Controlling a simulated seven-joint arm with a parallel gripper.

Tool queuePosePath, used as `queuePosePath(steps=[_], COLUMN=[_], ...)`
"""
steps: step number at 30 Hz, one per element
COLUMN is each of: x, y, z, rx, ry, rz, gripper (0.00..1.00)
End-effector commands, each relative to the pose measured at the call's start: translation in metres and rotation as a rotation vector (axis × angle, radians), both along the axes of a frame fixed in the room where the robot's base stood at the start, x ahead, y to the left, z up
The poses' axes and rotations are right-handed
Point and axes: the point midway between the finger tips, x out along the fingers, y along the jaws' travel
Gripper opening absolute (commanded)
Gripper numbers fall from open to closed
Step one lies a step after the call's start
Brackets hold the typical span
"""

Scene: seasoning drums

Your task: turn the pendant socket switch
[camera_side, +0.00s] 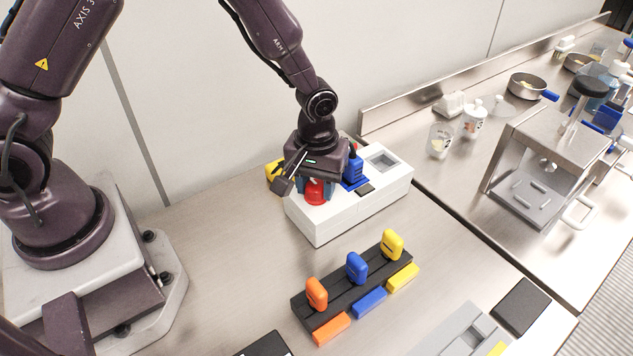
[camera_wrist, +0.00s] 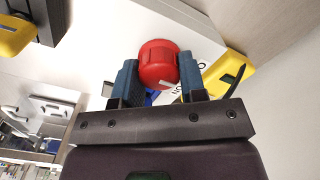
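A red round switch knob (camera_side: 317,192) sits at the white box (camera_side: 345,215) below my wrist in the side view. In the wrist view the red knob (camera_wrist: 158,64) lies between the two blue fingers of my gripper (camera_wrist: 160,78). The fingers flank it closely left and right and appear to touch its sides. My gripper (camera_side: 316,180) comes down from above and hides part of the knob and box in the side view. Some lettering shows on the white face beside the right finger in the wrist view.
A blue plug-like part (camera_side: 354,172) and a yellow part (camera_side: 274,171) stand close to my gripper at the box. In front, a black rail (camera_side: 322,312) holds orange, blue and yellow pieces. A steel press stands (camera_side: 548,165) at the right. Bare bench lies left of the rail.

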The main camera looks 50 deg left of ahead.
Motion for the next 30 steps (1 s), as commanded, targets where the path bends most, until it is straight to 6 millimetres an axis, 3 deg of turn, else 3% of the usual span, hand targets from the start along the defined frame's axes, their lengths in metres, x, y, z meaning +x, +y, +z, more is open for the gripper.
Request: queuePosePath(steps=[14,30], x=[0.0003,0.0007], y=[-0.0001,-0.0006], z=[0.0005,0.0009], rx=[-0.001,0.0], ry=[-0.001,0.0], rz=[-0.089,-0.555], gripper=[0.15,0.15])
